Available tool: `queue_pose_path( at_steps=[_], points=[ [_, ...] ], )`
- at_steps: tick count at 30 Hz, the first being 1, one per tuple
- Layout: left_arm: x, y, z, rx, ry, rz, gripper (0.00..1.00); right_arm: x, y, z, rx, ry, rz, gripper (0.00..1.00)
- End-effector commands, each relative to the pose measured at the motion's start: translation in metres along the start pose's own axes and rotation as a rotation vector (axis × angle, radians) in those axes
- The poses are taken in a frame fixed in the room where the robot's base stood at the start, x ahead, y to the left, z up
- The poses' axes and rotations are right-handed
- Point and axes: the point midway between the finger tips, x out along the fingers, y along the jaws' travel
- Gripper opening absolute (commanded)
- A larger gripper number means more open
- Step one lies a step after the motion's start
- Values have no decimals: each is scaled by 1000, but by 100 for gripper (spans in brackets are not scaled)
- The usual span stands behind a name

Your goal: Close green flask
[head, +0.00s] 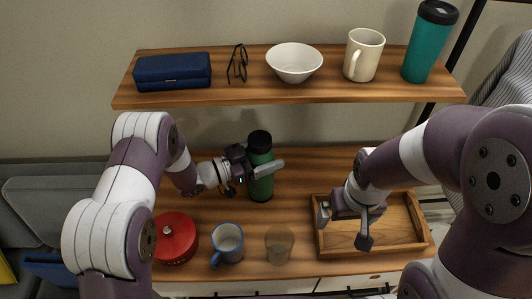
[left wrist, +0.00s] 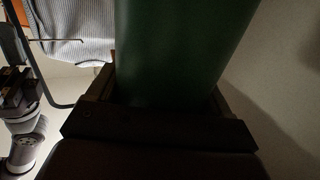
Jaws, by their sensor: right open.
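The green flask (head: 261,188) stands upright on the desk, with a black lid (head: 259,141) on its top. I cannot tell whether the lid is fully closed. My left gripper (head: 262,168) reaches it from the left, with one finger across the front of its upper body. In the left wrist view the flask's green wall (left wrist: 180,50) fills the space between the fingers (left wrist: 162,95), which appear shut on it. My right gripper (head: 343,225) is open and empty above the wooden tray, to the right of the flask.
A red pot (head: 175,238), a blue mug (head: 227,243) and a glass (head: 279,245) stand in front of the flask. The wooden tray (head: 420,228) is at the right. The upper shelf (head: 230,97) holds a blue case, glasses, a bowl, a cream mug and a teal tumbler.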

Motion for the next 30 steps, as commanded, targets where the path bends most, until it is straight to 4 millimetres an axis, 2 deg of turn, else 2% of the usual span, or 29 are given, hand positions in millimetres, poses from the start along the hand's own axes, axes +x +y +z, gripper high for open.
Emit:
queue_pose_path(
  at_steps=[2, 11, 14, 24, 30],
  points=[
    [0, 0, 0, -1, -1, 0, 100, 0, 0, 0, 0, 0, 0, 100],
    [-3, 0, -3, -1, -1, -2, 100, -2, 0, 0, 0, 0, 0, 100],
    [-20, -1, -2, -2, -1, -4, 100, 1, 0, 0, 0, 0, 0, 100],
    [-95, -1, -2, -1, 0, -5, 100, 10, 0, 1, 0, 0, 0, 100],
    [-117, 0, -3, -1, 0, -1, 100, 11, 0, 1, 0, 0, 0, 100]
  ],
)
